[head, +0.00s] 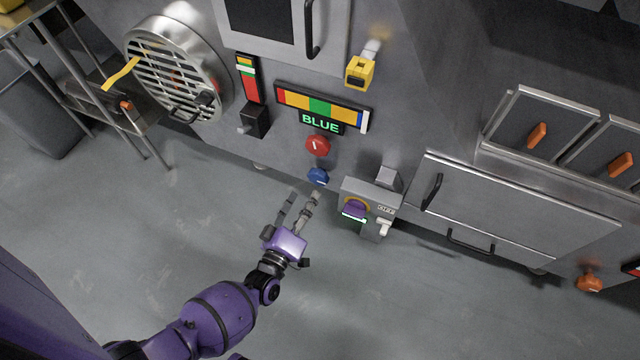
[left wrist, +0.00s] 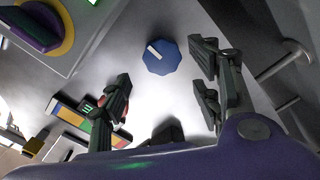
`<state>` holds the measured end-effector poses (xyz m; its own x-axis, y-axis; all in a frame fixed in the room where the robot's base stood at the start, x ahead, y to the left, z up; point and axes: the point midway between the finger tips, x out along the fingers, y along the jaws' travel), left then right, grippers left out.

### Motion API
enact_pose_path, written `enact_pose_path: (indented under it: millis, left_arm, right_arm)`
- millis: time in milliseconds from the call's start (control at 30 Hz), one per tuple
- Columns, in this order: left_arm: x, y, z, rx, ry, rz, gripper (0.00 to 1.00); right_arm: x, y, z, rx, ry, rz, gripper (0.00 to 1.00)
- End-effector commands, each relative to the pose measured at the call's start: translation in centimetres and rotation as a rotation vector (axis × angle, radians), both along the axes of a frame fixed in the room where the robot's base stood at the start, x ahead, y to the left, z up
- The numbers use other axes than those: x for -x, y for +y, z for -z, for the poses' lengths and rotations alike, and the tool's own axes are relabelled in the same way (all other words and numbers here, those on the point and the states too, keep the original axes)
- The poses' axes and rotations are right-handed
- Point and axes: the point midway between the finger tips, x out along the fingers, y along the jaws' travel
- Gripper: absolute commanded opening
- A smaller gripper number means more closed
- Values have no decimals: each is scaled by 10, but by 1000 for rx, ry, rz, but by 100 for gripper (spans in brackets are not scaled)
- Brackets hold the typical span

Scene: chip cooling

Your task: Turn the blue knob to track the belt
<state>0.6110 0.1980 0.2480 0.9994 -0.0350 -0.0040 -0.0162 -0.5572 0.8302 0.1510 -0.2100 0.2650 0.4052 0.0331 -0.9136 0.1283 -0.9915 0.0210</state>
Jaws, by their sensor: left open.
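The blue knob (head: 318,176) sits on the machine's grey front panel, below a red knob (head: 317,145). In the left wrist view the blue knob (left wrist: 160,57) is faceted with a white pointer mark, and lies ahead of and between my fingers. My left gripper (head: 300,196) is open and empty, its fingers pointing at the knob and apart from it. The left gripper (left wrist: 165,80) also shows in the wrist view, with a finger on either side. Above the knobs, a sign (head: 320,122) reads BLUE under a coloured bar gauge (head: 322,108). My right gripper is not in view.
A control box with a purple knob (head: 355,208) on a yellow ring juts out right of the blue knob. A black box (head: 255,121) under a red gauge is at the left. A round vent (head: 172,75) stands further left. The floor (head: 200,220) below is clear.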

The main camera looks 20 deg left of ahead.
Motion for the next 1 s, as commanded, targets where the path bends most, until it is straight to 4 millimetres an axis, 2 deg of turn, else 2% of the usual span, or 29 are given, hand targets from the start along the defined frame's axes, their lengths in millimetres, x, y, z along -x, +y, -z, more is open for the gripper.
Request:
enact_pose_path:
  millis: [500,633,900,1000]
  left_arm:
    - [-70,-2,0,1,-5,0,58]
    - [-77,-3,0,2,-3,-1,58]
    - [-79,-2,-1,2,-3,-1,58]
    - [-79,-2,-1,2,-3,-1,45]
  right_arm:
    - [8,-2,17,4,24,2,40]
    - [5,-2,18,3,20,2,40]
    - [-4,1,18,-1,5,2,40]
    - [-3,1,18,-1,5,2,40]
